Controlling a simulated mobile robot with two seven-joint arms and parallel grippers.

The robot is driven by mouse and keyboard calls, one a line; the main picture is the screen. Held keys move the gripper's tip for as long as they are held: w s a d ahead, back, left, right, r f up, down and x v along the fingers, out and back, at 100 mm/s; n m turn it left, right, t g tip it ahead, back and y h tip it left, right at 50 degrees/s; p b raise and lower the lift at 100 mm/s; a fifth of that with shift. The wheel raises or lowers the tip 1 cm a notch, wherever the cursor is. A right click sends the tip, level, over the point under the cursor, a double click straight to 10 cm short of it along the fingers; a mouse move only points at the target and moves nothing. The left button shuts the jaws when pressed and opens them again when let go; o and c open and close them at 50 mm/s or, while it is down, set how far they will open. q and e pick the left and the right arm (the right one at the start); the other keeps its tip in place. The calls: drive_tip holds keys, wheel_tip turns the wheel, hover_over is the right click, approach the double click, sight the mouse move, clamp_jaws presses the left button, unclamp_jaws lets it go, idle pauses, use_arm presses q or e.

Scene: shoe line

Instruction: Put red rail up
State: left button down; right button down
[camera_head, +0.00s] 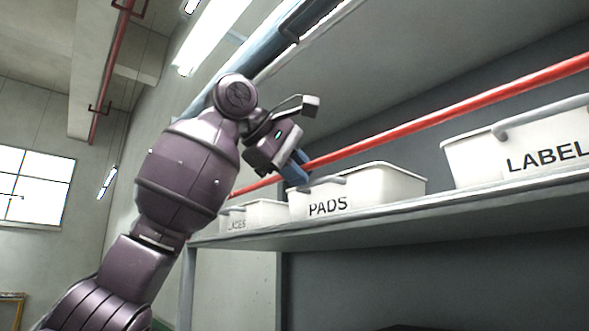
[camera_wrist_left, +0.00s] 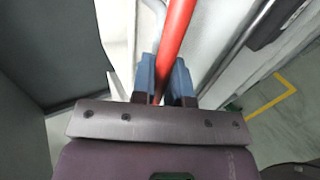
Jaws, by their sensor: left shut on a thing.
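The red rail (camera_head: 430,118) runs slantwise above the row of bins in the head view, its near end leaving the picture at the upper right. My left gripper (camera_head: 297,168) is shut on the red rail near its far part, with blue fingers around it. In the left wrist view the rail (camera_wrist_left: 178,30) passes between the two blue fingers of the left gripper (camera_wrist_left: 165,75). The rail's far end shows only a little past my left gripper. My right gripper is in neither view.
White bins stand on a grey shelf (camera_head: 420,213): a PADS bin (camera_head: 365,187), a LABEL bin (camera_head: 470,160) and smaller ones farther left. A lamp (camera_head: 215,35) hangs above my left arm.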

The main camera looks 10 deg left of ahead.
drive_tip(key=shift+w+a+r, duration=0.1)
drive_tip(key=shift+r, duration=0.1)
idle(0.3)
use_arm(q)
drive_tip(key=c, duration=1.2)
unclamp_jaws()
drive_tip(key=shift+w, duration=0.1)
drive_tip(key=shift+o, duration=0.2)
drive_tip(key=shift+s+a+r, duration=0.2)
drive_tip(key=shift+s+r, duration=0.05)
drive_tip(key=shift+s, duration=0.05)
drive_tip(key=b+v, duration=0.2)
drive_tip(key=v, duration=0.8)
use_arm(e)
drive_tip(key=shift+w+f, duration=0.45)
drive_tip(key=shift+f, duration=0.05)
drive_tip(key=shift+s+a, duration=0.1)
